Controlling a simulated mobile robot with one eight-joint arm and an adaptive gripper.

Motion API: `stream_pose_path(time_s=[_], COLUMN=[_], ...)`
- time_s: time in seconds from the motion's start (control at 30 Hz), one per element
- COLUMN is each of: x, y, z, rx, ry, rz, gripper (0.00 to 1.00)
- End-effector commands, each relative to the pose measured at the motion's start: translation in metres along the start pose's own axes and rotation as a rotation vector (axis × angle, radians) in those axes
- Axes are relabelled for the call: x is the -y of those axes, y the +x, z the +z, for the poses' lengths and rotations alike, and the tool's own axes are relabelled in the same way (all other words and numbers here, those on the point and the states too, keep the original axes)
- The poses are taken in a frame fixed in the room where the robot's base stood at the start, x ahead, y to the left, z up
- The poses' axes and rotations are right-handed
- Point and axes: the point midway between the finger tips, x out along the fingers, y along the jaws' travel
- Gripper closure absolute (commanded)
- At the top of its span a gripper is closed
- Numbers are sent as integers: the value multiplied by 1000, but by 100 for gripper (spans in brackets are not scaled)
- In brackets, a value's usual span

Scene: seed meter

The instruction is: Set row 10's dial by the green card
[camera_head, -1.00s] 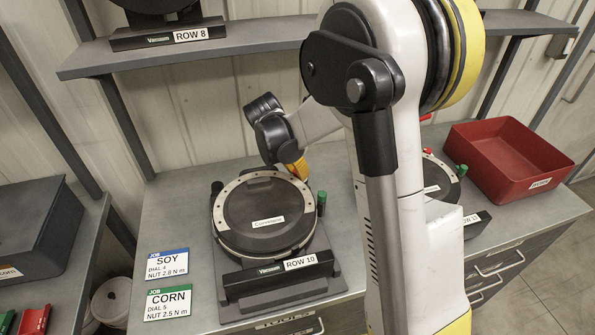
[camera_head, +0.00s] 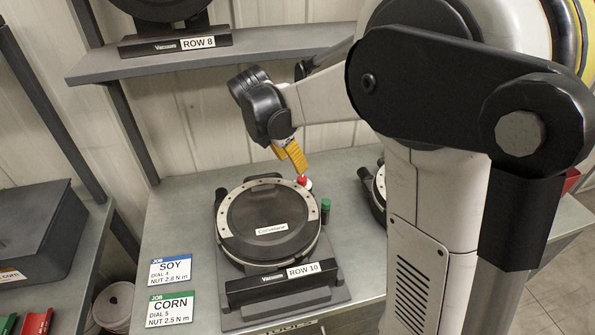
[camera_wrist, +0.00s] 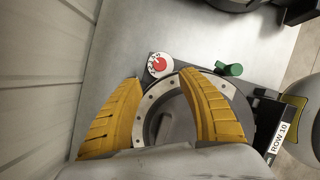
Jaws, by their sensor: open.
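The row 10 meter (camera_head: 232,248) stands on the bench, a round dark unit with a pale ring and a "ROW 10" label. It also shows in the wrist view (camera_wrist: 150,107). Its dial (camera_head: 304,183), red and white with marks around the rim, is at the back right edge; in the wrist view the dial (camera_wrist: 159,64) lies just beyond my fingertips. The setting is too small to read. The green card (camera_head: 170,308) reads CORN, dial 5, nut 2.5 N m. My gripper (camera_head: 291,157) is open and empty, its yellow fingers (camera_wrist: 157,80) above the meter's back, near the dial.
A blue SOY card (camera_head: 170,270) lies behind the green card. A green-capped post (camera_head: 325,210) stands at the meter's right. Another meter (camera_head: 374,190) is partly behind my arm. A shelf (camera_head: 220,59) bearing the row 8 unit (camera_head: 175,42) is above.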

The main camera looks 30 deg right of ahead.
Motion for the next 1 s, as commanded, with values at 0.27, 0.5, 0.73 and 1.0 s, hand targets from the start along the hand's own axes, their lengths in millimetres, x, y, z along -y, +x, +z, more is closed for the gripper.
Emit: stream_pose_path(time_s=[0.27,0.5,0.73,1.0], x=[0,0,22,93], y=[-25,-25,-39,-69], z=[0,0,-7,-45], rx=[0,0,-32,-226], ry=[0,0,190,875], rz=[0,0,58,211], gripper=[53,53,53,53])
